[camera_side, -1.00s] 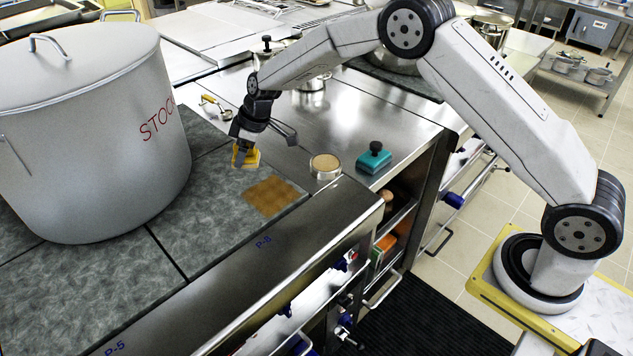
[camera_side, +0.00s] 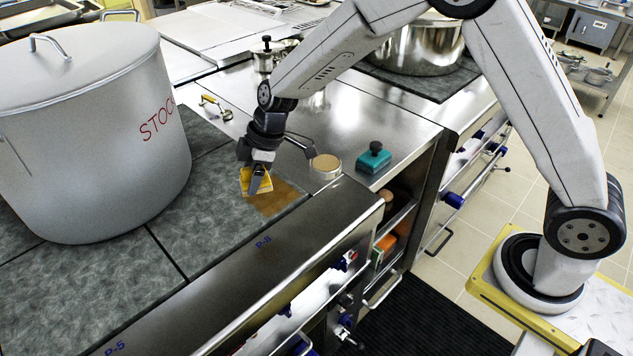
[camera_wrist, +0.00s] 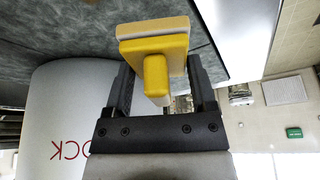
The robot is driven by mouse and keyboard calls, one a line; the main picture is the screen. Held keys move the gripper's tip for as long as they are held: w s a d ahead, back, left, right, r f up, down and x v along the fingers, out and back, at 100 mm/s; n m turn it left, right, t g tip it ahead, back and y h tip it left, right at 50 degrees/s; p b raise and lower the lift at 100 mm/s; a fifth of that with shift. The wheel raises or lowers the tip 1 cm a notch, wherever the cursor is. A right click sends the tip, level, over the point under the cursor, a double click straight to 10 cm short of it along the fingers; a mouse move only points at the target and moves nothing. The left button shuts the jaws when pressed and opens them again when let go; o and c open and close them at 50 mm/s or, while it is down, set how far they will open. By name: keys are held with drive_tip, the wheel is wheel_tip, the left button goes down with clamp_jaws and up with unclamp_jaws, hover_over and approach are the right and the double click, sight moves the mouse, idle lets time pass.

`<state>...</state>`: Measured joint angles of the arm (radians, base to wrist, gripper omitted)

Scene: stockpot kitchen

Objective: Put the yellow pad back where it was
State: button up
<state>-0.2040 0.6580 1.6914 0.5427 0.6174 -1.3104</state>
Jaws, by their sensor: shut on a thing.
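The yellow pad (camera_side: 246,181) has a pale layer on one face and a yellow handle block. My gripper (camera_side: 256,177) is shut on it at the edge of the brown-orange patch (camera_side: 272,204) on the grey cooking surface. In the wrist view the pad (camera_wrist: 152,45) shows with its handle between the two dark fingers of my gripper (camera_wrist: 160,85). My gripper hides part of the pad and part of the patch in the side view. I cannot tell whether the pad touches the surface.
A large stockpot (camera_side: 95,130) stands left of my gripper. A round tin (camera_side: 326,166) and a teal block with a black knob (camera_side: 373,157) stand on the steel counter to the right. A yellow-handled tool (camera_side: 214,104) lies behind. The front grey surface (camera_side: 210,235) is clear.

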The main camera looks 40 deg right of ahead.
drive_tip(key=s+a+r+n+g, duration=0.1)
drive_tip(key=s+n, duration=0.4)
drive_tip(key=s, duration=1.6)
drive_tip(key=shift+s+a+r+g+y, duration=0.3)
drive_tip(key=shift+s+a+g, duration=0.1)
drive_tip(key=shift+a+g, duration=0.1)
drive_tip(key=shift+w, duration=0.1)
drive_tip(key=w+a+f, duration=0.1)
drive_tip(key=w+f, duration=0.2)
drive_tip(key=w, duration=0.1)
drive_tip(key=w+a+f, duration=0.2)
drive_tip(key=w+f, duration=0.1)
drive_tip(key=w, duration=0.1)
drive_tip(key=w+a+f, duration=0.2)
drive_tip(key=w+f, duration=0.1)
drive_tip(key=w, duration=0.1)
drive_tip(key=shift+a+f, duration=0.15)
drive_tip(key=shift+a, duration=0.1)
drive_tip(key=shift+w, duration=0.1)
drive_tip(key=shift+f, duration=0.1)
